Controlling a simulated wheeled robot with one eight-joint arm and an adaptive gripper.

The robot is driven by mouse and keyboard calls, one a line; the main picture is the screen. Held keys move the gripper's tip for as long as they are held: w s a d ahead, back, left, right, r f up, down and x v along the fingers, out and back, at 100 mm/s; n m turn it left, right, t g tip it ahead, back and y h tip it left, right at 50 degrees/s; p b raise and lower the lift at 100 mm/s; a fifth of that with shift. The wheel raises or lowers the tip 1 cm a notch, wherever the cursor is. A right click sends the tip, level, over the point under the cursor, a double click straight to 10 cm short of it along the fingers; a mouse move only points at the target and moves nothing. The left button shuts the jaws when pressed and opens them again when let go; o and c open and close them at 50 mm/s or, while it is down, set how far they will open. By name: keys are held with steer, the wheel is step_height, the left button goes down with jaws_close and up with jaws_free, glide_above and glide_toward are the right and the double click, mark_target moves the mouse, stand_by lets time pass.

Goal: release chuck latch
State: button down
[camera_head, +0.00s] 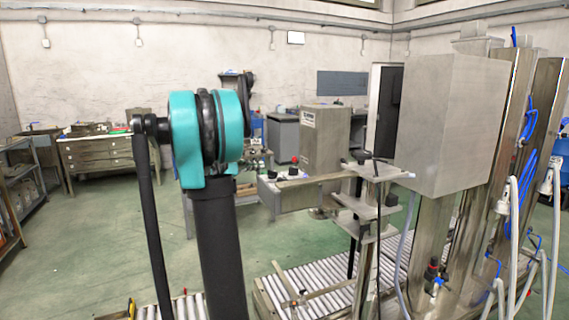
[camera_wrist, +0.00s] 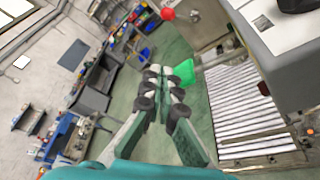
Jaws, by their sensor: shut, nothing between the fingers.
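My gripper (camera_wrist: 163,76) is in the middle of the wrist view, with its dark-padded fingers close together and nothing seen between them. A bright green piece (camera_wrist: 184,72) shows just right of the fingertips; I cannot tell whether they touch. No part can be surely named as the chuck latch. In the head view a steel stand (camera_head: 368,207) with stacked plates and a dark knob (camera_head: 361,156) on top stands right of centre. My arm's teal joint fills the left middle of that view; the gripper cannot be made out there.
A roller conveyor (camera_head: 283,289) runs low across the floor; its rollers also show in the wrist view (camera_wrist: 245,110). A large steel box (camera_head: 450,125) on posts stands at right, with hoses (camera_head: 517,230) beside it. Green floor (camera_head: 90,245) is open at left.

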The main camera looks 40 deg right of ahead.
mark_target(296, 164)
steer(key=shift+d, duration=0.1)
steer(key=s+d, duration=0.3)
steer(key=d, duration=0.8)
steer(key=shift+s, duration=0.3)
steer(key=shift+s+a+r, duration=0.2)
steer(key=shift+s+r, duration=0.25)
steer(key=shift+s, duration=0.1)
stand_by(0.9)
steer(key=shift+s+a+r, duration=0.15)
steer(key=shift+s+r, duration=0.1)
steer(key=shift+s, duration=0.25)
stand_by(0.5)
